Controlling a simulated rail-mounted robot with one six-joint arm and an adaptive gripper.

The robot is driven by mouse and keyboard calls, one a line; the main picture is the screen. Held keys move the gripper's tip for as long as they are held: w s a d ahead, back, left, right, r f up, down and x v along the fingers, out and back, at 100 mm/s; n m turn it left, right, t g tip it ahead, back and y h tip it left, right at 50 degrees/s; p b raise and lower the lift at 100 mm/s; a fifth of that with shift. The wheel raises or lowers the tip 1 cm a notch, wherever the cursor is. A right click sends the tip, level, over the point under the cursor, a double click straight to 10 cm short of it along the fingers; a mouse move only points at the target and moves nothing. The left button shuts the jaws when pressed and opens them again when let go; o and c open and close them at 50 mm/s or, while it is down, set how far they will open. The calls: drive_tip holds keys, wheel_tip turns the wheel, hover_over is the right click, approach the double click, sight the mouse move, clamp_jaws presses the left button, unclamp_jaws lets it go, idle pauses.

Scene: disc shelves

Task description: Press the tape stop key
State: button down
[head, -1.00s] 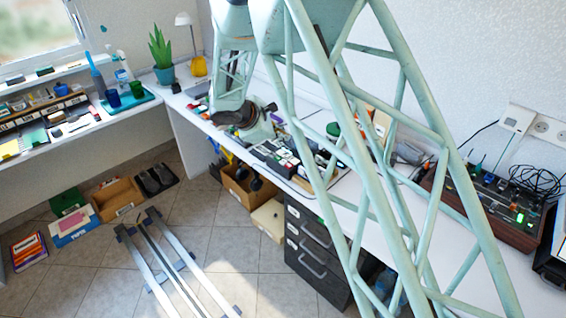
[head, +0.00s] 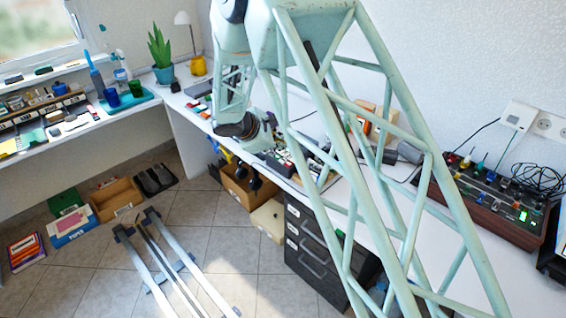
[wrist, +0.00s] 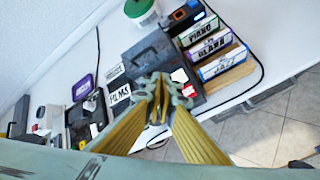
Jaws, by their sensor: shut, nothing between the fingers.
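A dark grey boxy device, which looks like the tape player (wrist: 150,55), stands on the white desk in the wrist view. I cannot tell which key is stop, and others may be hidden behind the fingers. My gripper (wrist: 158,84) is shut and empty, its tips over the near edge of the device. I cannot tell whether they touch it. In the head view my wrist and arm cover much of this spot.
Cassette-like boxes labelled PIANO (wrist: 197,32) and JAZZ (wrist: 222,65) stand right of the device. A FILMS label (wrist: 119,94) and a black unit (wrist: 85,120) lie left. A green-lidded tub (wrist: 140,8) is behind. A dark cable runs around the right side, near the desk edge.

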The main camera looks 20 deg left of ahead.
sight(283, 161)
drive_tip(key=shift+f+b, duration=1.2)
drive_tip(key=shift+f, duration=0.65)
drive_tip(key=shift+f+b, duration=0.7)
drive_tip(key=shift+f, duration=0.15)
idle(1.6)
drive_tip(key=shift+r, duration=0.8)
drive_tip(key=shift+r+p, duration=0.15)
drive_tip(key=shift+p, duration=0.15)
drive_tip(key=shift+r+p, duration=1.05)
drive_tip(key=shift+r, duration=1.35)
drive_tip(key=shift+d, duration=0.1)
